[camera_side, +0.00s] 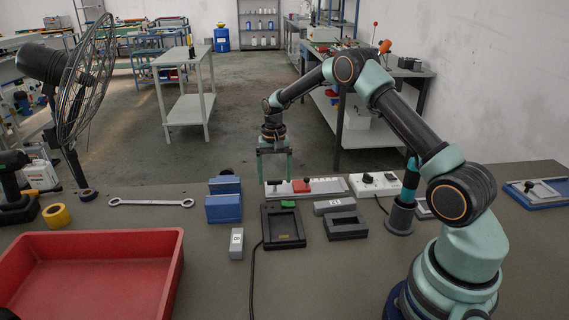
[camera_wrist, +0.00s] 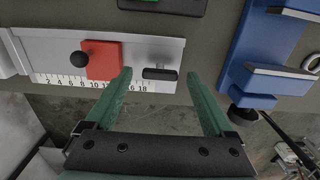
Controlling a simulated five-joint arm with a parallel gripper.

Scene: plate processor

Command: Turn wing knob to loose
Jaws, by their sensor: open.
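A pale slide rail (camera_side: 330,187) with a printed scale lies at the far side of the table; it also shows in the wrist view (camera_wrist: 40,52). A red slider block (camera_wrist: 102,61) with a black ball knob (camera_wrist: 81,59) sits on it. The dark wing knob (camera_wrist: 160,74) is right of the red block in the wrist view, its wing lying along the rail's length. My gripper (camera_wrist: 158,76) is open, its green fingers to either side of the wing knob in that view. In the side view my gripper (camera_side: 275,178) points down over the rail's left end. Contact cannot be told.
Blue blocks (camera_side: 223,208) stand left of the rail, near my gripper. A black tray (camera_side: 283,228) and grey blocks (camera_side: 346,226) lie in front. A white box with knobs (camera_side: 374,184) is to the right. A red bin (camera_side: 90,245) fills the front left.

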